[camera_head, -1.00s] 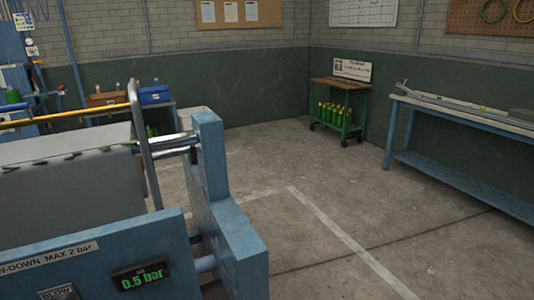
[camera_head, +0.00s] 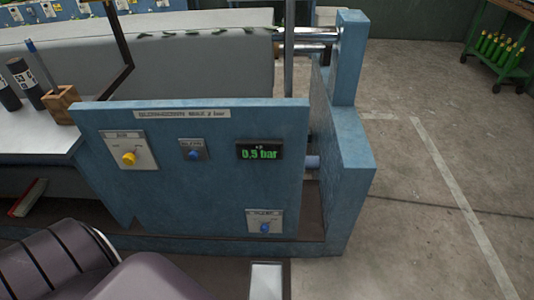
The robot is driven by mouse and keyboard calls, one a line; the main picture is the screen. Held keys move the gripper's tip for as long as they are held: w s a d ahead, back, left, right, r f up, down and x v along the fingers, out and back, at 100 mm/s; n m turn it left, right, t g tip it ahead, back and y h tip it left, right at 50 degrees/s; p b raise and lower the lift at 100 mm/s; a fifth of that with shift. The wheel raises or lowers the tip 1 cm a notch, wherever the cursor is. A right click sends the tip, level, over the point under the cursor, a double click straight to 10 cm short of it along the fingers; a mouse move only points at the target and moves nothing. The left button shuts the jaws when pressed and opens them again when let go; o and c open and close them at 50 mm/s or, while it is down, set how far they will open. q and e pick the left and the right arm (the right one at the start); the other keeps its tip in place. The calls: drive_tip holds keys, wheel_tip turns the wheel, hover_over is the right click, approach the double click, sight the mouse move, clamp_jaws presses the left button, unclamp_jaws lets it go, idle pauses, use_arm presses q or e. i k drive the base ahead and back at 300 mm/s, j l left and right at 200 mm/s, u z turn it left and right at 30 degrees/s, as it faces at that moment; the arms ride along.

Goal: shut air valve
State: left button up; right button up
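A blue machine panel (camera_head: 210,215) faces me in the head view. At its left is a light plate with a yellow knob (camera_head: 129,158); its small label seems to read AIR. A smaller plate with a blue knob (camera_head: 194,154) sits right of it. A black display (camera_head: 259,151) shows green digits, about 0.5 bar. Another blue knob (camera_head: 265,228) sits on a plate low at the panel's right. The knob labels are too blurred to read surely, and I cannot tell whether the valve is open. Neither of my grippers is in view.
A grey roll (camera_head: 190,68) lies behind the panel, with a blue end post (camera_head: 348,60) at its right. A white worktop (camera_head: 35,130) with a wooden holder (camera_head: 61,104) is at left. The concrete floor (camera_head: 405,230) at right is clear; a green cart (camera_head: 500,45) stands behind.

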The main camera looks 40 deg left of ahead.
sight(129, 159)
drive_tip(key=u, duration=0.4)
drive_tip(key=j+u, duration=0.1)
drive_tip(key=u, duration=0.75)
drive_tip(key=j+u, duration=0.1)
drive_tip(key=u, duration=0.7)
drive_tip(key=i+j, duration=0.2)
drive_tip(key=j+z, duration=0.05)
drive_tip(key=j, duration=0.05)
